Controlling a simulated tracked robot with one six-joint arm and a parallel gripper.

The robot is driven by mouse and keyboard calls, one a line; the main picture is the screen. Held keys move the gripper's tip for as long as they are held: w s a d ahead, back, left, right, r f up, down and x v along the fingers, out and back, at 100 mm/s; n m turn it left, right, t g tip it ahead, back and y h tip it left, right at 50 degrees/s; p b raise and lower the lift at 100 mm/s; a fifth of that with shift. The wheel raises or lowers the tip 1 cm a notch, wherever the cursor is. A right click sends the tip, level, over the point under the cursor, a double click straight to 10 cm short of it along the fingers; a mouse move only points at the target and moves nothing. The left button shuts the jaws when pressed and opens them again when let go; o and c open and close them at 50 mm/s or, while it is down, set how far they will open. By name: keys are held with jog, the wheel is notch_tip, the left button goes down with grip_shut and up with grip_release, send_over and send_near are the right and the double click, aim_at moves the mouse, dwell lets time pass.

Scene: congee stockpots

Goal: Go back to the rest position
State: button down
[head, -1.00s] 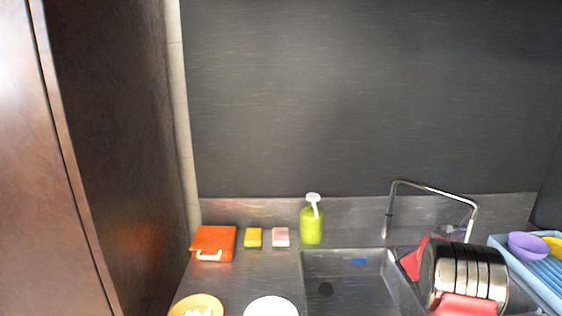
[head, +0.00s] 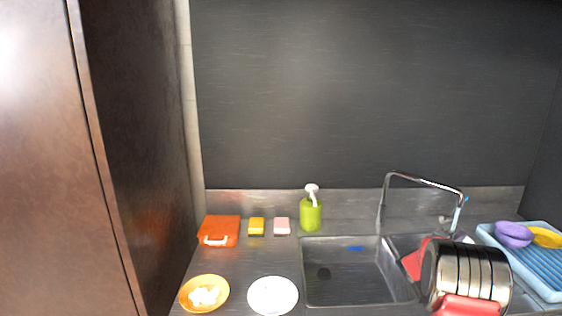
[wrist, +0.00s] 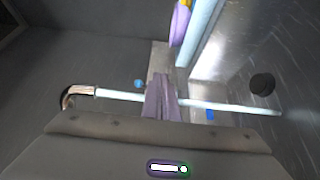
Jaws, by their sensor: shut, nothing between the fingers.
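My gripper (wrist: 160,98) shows in the wrist view, its fingers together with nothing between them. It is over the sink area, with the chrome faucet (wrist: 112,94) crossing the picture behind the fingers. In the head view part of my arm, metallic and red, stands at the lower right in front of the sink (head: 345,285). The fingertips cannot be made out there. The faucet (head: 425,181) arches behind my arm.
The counter holds an orange box (head: 220,230), yellow sponge (head: 257,226), pink sponge (head: 282,226), green soap bottle (head: 311,215), orange plate (head: 191,300) and white plate (head: 273,294). A blue rack (head: 540,275) with a purple bowl (head: 513,234) is right. A brown cabinet (head: 60,150) stands left.

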jog(key=s+a+r+m+g+y, duration=0.25)
jog(key=s+a+r, duration=0.4)
jog(key=s, duration=0.45)
jog(key=s+a+r+m+g+y, duration=0.25)
jog(key=s+a+r, duration=0.4)
jog(key=s, duration=0.35)
jog(key=s+a+f+y, duration=0.1)
jog(key=s+a+y, duration=0.2)
jog(key=s+a, duration=0.5)
jog(key=s+a+f+t+y, duration=0.1)
jog(key=s+a+y, duration=0.3)
jog(key=s+a, duration=0.4)
jog(key=s+a+f+m+y, duration=0.1)
jog(key=s+a+f+y, duration=0.2)
jog(key=s+a, duration=0.6)
jog(key=a, duration=0.5)
jog(key=shift+t+y, duration=0.3)
